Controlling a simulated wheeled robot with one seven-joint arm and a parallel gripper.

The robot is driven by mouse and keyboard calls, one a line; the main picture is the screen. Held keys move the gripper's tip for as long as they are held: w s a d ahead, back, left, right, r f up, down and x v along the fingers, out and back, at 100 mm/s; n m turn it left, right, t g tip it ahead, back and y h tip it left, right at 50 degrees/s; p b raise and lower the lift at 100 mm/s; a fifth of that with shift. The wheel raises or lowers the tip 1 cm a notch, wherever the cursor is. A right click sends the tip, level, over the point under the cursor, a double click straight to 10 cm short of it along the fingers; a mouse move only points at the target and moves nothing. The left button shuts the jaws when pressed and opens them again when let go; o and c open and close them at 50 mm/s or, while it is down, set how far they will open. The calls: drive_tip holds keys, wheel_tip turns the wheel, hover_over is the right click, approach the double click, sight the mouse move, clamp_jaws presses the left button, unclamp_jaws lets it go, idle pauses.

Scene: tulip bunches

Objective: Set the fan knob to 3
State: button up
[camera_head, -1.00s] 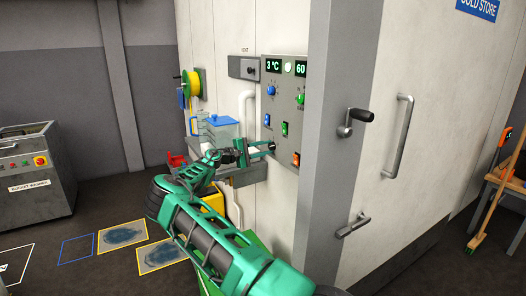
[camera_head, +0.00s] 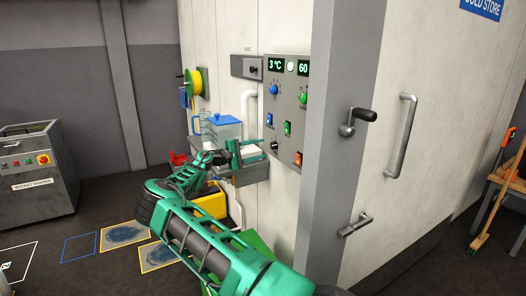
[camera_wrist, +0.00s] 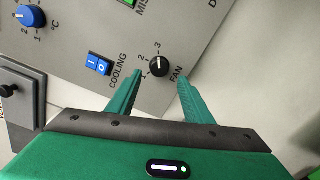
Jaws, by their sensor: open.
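The fan knob (camera_wrist: 159,66) is small, round and black, with a white pointer line. It sits on the grey control panel beside the word FAN. In the wrist view its line appears to point up towards the 3, with the 2 to the left. In the head view the knob (camera_head: 274,145) is at the panel's lower left. My gripper (camera_wrist: 161,76) is open and empty, its green fingertips on either side of the knob in the wrist picture. In the head view my gripper (camera_head: 266,148) is just left of the knob, with a gap.
The panel (camera_head: 297,82) also bears a blue knob (camera_head: 273,90), a green knob (camera_head: 303,98), a blue switch (camera_wrist: 98,64), a green switch (camera_head: 287,128) and an orange switch (camera_head: 299,158). A shelf with a clear blue-lidded jug (camera_head: 222,128) is left of my gripper.

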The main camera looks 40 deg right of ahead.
drive_tip(key=v, duration=0.6)
drive_tip(key=shift+w, duration=0.15)
idle(0.4)
